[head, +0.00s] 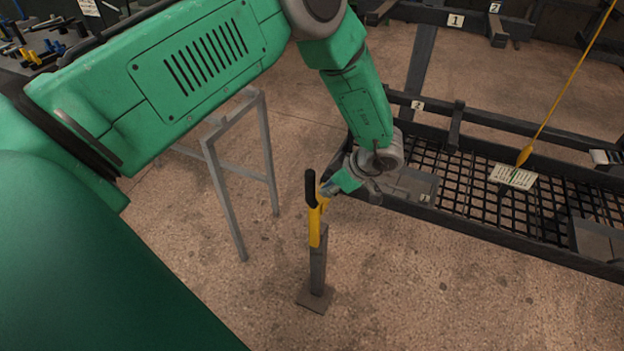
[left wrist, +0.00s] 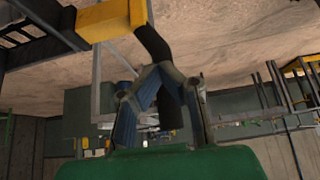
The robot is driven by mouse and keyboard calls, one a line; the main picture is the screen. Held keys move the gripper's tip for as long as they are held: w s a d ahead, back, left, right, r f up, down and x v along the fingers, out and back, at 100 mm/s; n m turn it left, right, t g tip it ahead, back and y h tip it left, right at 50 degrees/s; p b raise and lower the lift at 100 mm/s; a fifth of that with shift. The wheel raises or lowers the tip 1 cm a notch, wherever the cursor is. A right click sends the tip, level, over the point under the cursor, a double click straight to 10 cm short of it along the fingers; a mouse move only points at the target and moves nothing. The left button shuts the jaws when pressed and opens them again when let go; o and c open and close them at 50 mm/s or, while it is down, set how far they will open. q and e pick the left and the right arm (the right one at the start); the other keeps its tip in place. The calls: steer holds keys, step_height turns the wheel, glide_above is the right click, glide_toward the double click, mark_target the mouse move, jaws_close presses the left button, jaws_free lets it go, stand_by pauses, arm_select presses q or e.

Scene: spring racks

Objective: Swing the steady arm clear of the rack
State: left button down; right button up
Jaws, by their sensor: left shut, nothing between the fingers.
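What appears to be the steady arm (head: 315,228) is a yellow piece with a black upright grip (head: 311,188), on a grey post with a square foot on the floor. It stands just left of the rack's near left corner. My left gripper (head: 326,190) is beside the black grip, on its right, with the fingers shut and empty. In the left wrist view the yellow piece (left wrist: 105,20) is at the top and the black grip (left wrist: 155,45) runs down behind the closed fingers (left wrist: 158,72). Whether they touch is unclear. My right gripper is out of view.
The dark rack (head: 470,228) with a mesh deck lies at the right. A yellow rod (head: 560,90) slants down to a label (head: 512,177) over the mesh. A grey metal stand (head: 238,175) is left of the post. Floor in front is clear.

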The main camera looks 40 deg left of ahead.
arm_select(q)
steer(key=shift+a, duration=0.2)
steer(key=s+a+p, duration=0.2)
steer(key=s+a, duration=0.1)
steer(key=a, duration=1)
steer(key=s+a+p, duration=0.2)
steer(key=s+a, duration=0.1)
steer(key=a, duration=1)
steer(key=shift+f, duration=0.25)
stand_by(4.0)
steer(key=shift+s+d, duration=0.1)
steer(key=shift+d, duration=0.05)
steer(key=shift+w+d, duration=0.25)
steer(key=shift+d, duration=0.7)
steer(key=shift+w+d, duration=0.2)
steer(key=shift+d, duration=0.8)
steer(key=shift+w+d, duration=0.25)
steer(key=shift+d, duration=0.7)
